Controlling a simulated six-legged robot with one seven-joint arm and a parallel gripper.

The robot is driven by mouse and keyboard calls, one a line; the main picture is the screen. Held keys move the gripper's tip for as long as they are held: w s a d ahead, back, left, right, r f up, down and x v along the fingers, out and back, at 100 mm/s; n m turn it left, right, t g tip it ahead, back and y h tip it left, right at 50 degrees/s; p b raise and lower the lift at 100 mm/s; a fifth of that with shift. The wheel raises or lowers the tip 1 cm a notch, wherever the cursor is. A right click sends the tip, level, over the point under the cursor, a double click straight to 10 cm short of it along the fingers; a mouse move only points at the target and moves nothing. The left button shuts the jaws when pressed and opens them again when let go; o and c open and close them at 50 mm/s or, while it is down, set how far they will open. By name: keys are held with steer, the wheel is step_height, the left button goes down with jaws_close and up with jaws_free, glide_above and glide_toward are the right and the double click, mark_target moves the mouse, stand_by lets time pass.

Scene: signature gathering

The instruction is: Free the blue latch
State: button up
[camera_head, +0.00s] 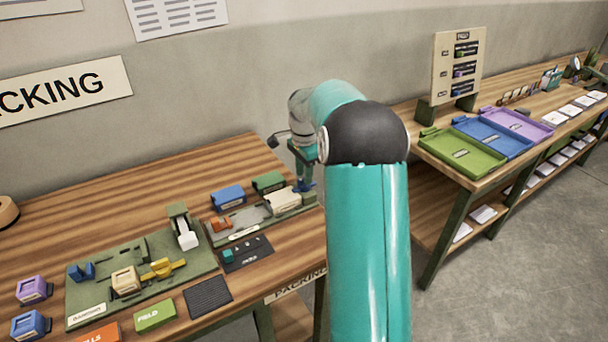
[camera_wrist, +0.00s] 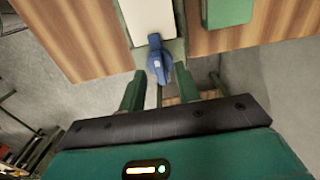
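The blue latch (camera_wrist: 158,65) sticks out from the end of a cream block (camera_wrist: 148,18) in the wrist view. In the head view a small blue part (camera_head: 304,186) shows under my gripper (camera_head: 303,176), at the right end of the workbench. In the wrist view my gripper (camera_wrist: 160,86) has its two green fingers spread apart, one on each side of the latch. I see gaps between the fingers and the latch, so it does not look gripped. The cream block also shows in the head view (camera_head: 284,199), on a grey-green fixture (camera_head: 242,228).
A blue box (camera_head: 228,197) and a green box (camera_head: 268,182) stand behind the fixture. A green board (camera_head: 80,305) with a yellow lever (camera_head: 164,268) lies to the left. Another bench with green (camera_head: 458,153), blue and purple trays stands right, across a floor gap.

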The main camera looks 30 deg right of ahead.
steer(key=shift+f, duration=0.6)
steer(key=shift+c, duration=0.2)
jaws_close()
